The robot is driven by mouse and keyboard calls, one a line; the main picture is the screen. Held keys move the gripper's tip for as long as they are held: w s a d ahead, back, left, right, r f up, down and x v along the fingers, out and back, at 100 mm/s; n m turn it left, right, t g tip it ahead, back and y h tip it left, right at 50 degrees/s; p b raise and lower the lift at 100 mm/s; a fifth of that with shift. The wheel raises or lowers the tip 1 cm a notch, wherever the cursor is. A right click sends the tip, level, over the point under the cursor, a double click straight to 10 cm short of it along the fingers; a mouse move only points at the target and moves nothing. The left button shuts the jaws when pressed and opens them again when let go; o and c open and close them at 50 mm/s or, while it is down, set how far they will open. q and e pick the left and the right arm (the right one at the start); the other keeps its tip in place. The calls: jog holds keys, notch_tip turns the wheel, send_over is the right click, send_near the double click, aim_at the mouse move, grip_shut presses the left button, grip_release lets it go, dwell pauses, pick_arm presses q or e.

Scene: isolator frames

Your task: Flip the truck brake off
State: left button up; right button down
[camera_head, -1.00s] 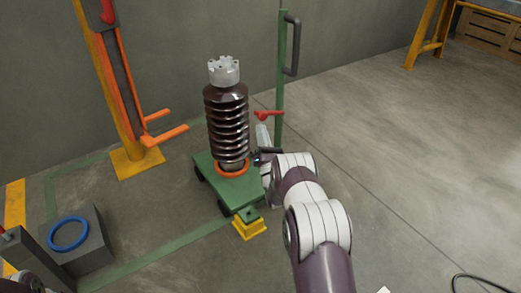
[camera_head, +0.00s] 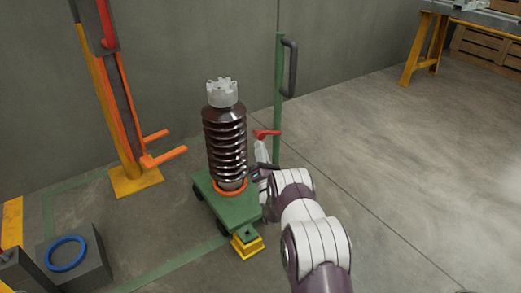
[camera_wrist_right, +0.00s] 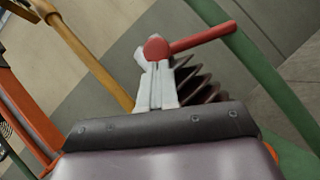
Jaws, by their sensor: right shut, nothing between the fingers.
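The green truck (camera_head: 240,212) stands on the floor with a dark ribbed insulator (camera_head: 226,140) upright on it. The red brake lever (camera_head: 268,133) sits beside the truck's green handle post and points right in the head view. In the right wrist view the red lever (camera_wrist_right: 200,40) has a round hub at its left end. My right gripper (camera_head: 261,148) is shut and empty, just below the lever. In the wrist view the pale fingers (camera_wrist_right: 155,85) reach up to the hub, at or almost at contact; I cannot tell which. My left gripper is not in view.
A yellow wheel chock (camera_head: 247,246) is at the truck's front corner. An orange lifting stand (camera_head: 125,120) with two forks is at the left. A grey block with a blue ring (camera_head: 66,253) is at lower left. The floor to the right is open, with a yellow-legged bench (camera_head: 425,50) behind.

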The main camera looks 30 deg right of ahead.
jog(key=d+r+m+g+h+p, duration=0.1)
jog(key=d+r+m+g+p, duration=0.6)
jog(key=r+m+p, duration=0.3)
jog(key=d+m+p, duration=0.1)
jog(key=m+p, duration=0.2)
jog(key=p, duration=0.2)
jog(key=shift+w+r+g+h, duration=0.25)
jog(key=shift+w+g+h, duration=0.05)
jog(key=shift+w+h, duration=0.1)
jog(key=shift+s+d+r, duration=0.1)
dwell(0.3)
